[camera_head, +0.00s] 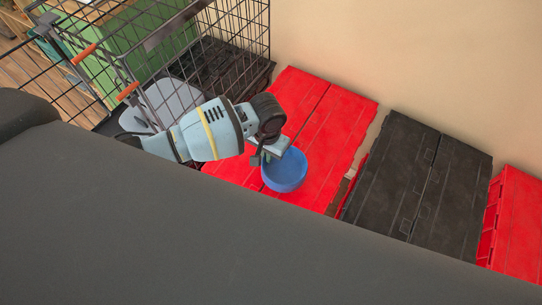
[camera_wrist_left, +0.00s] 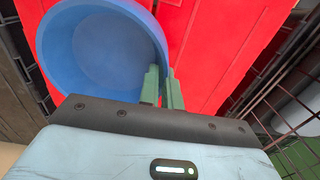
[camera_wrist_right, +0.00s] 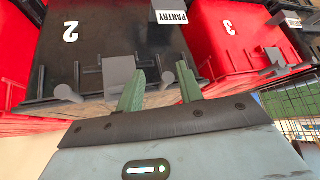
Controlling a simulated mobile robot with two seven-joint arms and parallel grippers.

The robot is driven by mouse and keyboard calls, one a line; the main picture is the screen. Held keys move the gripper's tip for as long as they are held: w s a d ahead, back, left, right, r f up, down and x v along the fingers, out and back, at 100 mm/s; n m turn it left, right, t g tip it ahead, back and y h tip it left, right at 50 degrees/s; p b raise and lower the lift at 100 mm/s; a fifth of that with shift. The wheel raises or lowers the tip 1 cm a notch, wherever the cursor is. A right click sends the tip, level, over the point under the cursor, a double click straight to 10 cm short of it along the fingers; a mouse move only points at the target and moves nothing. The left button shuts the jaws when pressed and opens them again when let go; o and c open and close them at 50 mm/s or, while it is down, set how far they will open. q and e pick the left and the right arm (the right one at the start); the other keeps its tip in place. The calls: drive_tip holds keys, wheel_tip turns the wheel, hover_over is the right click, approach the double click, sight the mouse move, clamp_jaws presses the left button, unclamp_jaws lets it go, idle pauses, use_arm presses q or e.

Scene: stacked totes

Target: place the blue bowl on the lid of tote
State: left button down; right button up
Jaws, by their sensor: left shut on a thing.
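The blue bowl (camera_head: 285,174) is in front of the red lid of a tote (camera_head: 337,120) in the head view. My left gripper (camera_head: 264,157) is shut on the bowl's rim. In the left wrist view the bowl (camera_wrist_left: 95,50) is at the upper left, with the green fingers (camera_wrist_left: 163,88) pinched at its wall and the red lid (camera_wrist_left: 225,40) behind. I cannot tell whether the bowl touches the lid. My right gripper (camera_wrist_right: 160,88) is open and empty in the right wrist view, in front of a black tote marked 2 (camera_wrist_right: 110,35). It is not in the head view.
A tote with a black lid (camera_head: 415,180) stands right of the red one, with another red tote (camera_head: 518,225) beyond it. A wire cage (camera_head: 235,35) stands at the left. A wall (camera_head: 430,60) runs behind. The right wrist view shows a red tote marked 3 (camera_wrist_right: 230,35).

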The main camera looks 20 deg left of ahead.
use_arm(q)
drive_tip(key=shift+w+d, duration=0.1)
drive_tip(key=shift+w, duration=0.1)
use_arm(e)
drive_tip(key=shift+w+r, duration=0.1)
drive_tip(key=shift+w, duration=0.1)
use_arm(q)
drive_tip(key=shift+w+d, duration=0.1)
drive_tip(key=shift+w, duration=0.1)
wheel_tip(320, 180, down, 3)
drive_tip(key=shift+w+f+b, duration=0.1)
drive_tip(key=shift+w+b, duration=0.05)
drive_tip(key=shift+b, duration=0.25)
drive_tip(key=shift+f, duration=0.1)
use_arm(e)
drive_tip(key=shift+s+f, duration=0.4)
drive_tip(key=shift+f, duration=0.15)
use_arm(q)
drive_tip(key=shift+d, duration=0.1)
drive_tip(key=shift+f, duration=0.2)
drive_tip(key=c, duration=1.6)
unclamp_jaws()
use_arm(e)
drive_tip(key=shift+s+a+f, duration=0.1)
drive_tip(key=shift+s, duration=0.1)
use_arm(q)
drive_tip(key=shift+r, duration=0.1)
